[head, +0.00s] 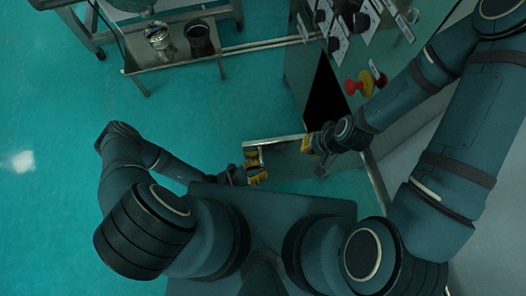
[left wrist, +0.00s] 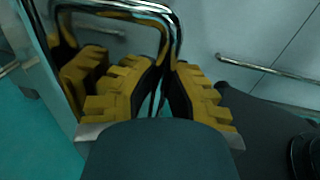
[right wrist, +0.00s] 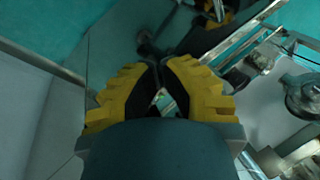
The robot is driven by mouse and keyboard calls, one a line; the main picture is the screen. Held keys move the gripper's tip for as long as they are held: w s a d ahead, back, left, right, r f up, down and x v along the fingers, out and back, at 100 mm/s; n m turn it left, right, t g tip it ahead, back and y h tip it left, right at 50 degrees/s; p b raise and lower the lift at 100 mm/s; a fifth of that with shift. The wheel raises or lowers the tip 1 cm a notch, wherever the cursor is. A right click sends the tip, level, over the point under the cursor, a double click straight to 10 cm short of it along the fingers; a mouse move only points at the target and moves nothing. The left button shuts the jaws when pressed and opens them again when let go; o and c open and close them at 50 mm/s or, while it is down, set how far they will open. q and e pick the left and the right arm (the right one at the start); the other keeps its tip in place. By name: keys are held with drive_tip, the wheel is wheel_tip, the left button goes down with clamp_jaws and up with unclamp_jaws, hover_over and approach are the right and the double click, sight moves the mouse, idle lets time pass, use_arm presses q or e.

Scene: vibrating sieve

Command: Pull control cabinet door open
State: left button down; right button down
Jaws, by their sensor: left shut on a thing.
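The control cabinet (head: 305,75) stands at the upper right of the head view, with a dark opening (head: 325,100) in its front. Its door (head: 285,160) stands swung out from the cabinet, a grey panel with a bright top edge. My left gripper (head: 254,166) is at the door's outer end, shut on the chrome handle. In the left wrist view the handle (left wrist: 120,8) loops around the fingers, against the shiny door panel (left wrist: 40,60). My right gripper (head: 308,144) is beside the door near the opening. Its fingertips (right wrist: 159,66) meet, with nothing visibly held.
A red knob (head: 350,87) and a yellow part (head: 366,83) stick out from the cabinet front near my right forearm. A metal stand (head: 145,67) with two cylindrical containers is at the upper left. The green floor at left is clear.

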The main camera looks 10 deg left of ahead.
use_arm(q)
drive_tip(key=shift+s+d+f, duration=0.1)
drive_tip(key=shift+s+d, duration=0.05)
drive_tip(key=shift+s, duration=0.45)
drive_tip(key=c, duration=1)
unclamp_jaws()
drive_tip(key=shift+o, duration=0.3)
drive_tip(key=v, duration=1.2)
drive_tip(key=shift+d, duration=0.1)
